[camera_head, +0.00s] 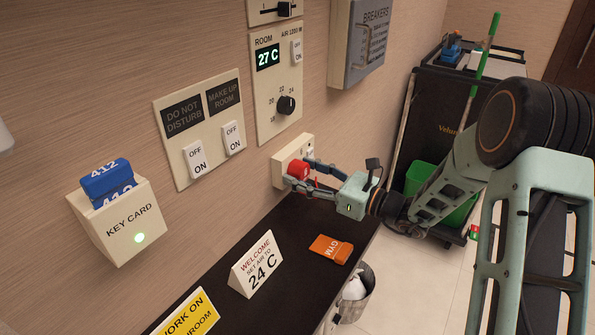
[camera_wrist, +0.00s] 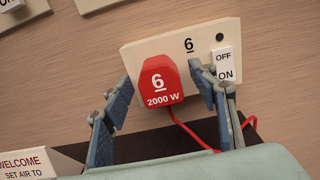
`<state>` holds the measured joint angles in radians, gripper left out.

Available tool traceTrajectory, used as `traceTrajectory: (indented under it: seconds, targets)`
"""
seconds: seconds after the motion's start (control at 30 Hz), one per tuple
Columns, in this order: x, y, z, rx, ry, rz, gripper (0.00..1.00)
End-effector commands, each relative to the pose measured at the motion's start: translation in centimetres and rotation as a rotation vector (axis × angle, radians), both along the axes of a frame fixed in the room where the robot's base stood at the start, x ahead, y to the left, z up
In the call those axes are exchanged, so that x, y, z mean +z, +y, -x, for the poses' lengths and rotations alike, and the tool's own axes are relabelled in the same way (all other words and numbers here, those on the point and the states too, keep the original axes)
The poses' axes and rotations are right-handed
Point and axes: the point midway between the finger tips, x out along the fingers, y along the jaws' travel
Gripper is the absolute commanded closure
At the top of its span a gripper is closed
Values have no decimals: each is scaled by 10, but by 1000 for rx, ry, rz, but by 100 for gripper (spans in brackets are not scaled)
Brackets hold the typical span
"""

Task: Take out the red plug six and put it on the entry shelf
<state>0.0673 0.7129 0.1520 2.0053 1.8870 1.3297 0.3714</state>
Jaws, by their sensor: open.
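The red plug six (camera_wrist: 157,78), marked "6 2000 W", sits in the white wall socket plate (camera_wrist: 189,45), with a red cord running down from it. It also shows in the head view (camera_head: 297,171), partly behind my gripper. My gripper (camera_wrist: 171,89) is open, with one finger left of the plug and the other to its right near the plate's OFF/ON switch (camera_wrist: 223,66). I cannot tell whether the fingers touch anything. The dark entry shelf (camera_head: 290,225) runs along the wall below the plate.
A white "WELCOME" sign (camera_head: 257,263), an orange GYM card (camera_head: 329,249) and a yellow sign (camera_head: 188,313) are on the shelf. A key card holder (camera_head: 119,222) and a switch panel (camera_head: 201,128) are on the wall. A bin (camera_head: 355,296) and a dark cart (camera_head: 452,110) stand to the right.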

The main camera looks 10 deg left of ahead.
Motion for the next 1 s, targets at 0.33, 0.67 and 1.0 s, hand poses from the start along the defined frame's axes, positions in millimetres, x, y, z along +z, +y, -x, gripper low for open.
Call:
traceTrajectory:
  seconds: [0.33,0.67,1.0]
  targets:
    - [0,0,0,0,0,1,46]
    - [0,-1,0,-1,0,0,46]
    - [0,0,0,0,0,0,63]
